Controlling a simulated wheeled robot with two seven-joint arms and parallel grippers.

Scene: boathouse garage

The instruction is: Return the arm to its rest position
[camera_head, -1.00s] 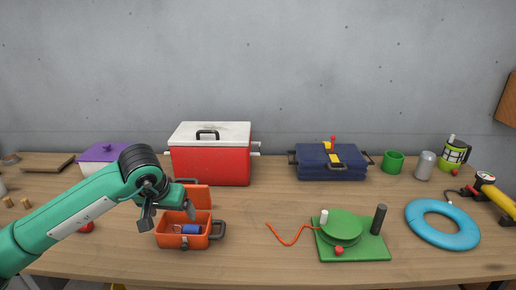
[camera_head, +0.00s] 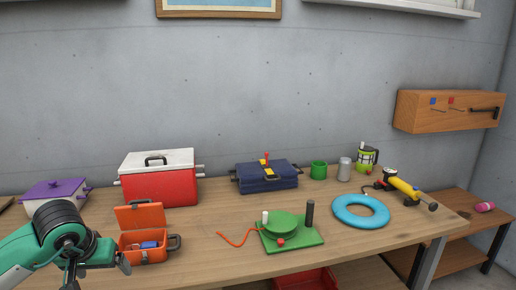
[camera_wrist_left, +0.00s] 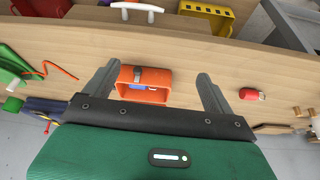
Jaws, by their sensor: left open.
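My left gripper (camera_head: 98,268) is at the lower left of the head view, left of and in front of the orange case. In the left wrist view its two grey fingers (camera_wrist_left: 158,92) stand wide apart with nothing held between them. The open orange case (camera_head: 152,256) sits on the wooden bench with its lid raised and a blue item (camera_head: 149,245) inside. In the wrist view the orange case (camera_wrist_left: 145,98) shows beyond the fingers, apart from them. My right gripper is in neither view.
A red cooler (camera_head: 160,189) and a purple-lidded box (camera_head: 52,194) stand behind. A navy case (camera_head: 268,184), a green winch board (camera_head: 285,248), a blue ring (camera_head: 361,223), a green cup (camera_head: 319,170) and a grey can (camera_head: 344,169) stand rightward. A wooden wall cabinet (camera_head: 420,113) hangs at right.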

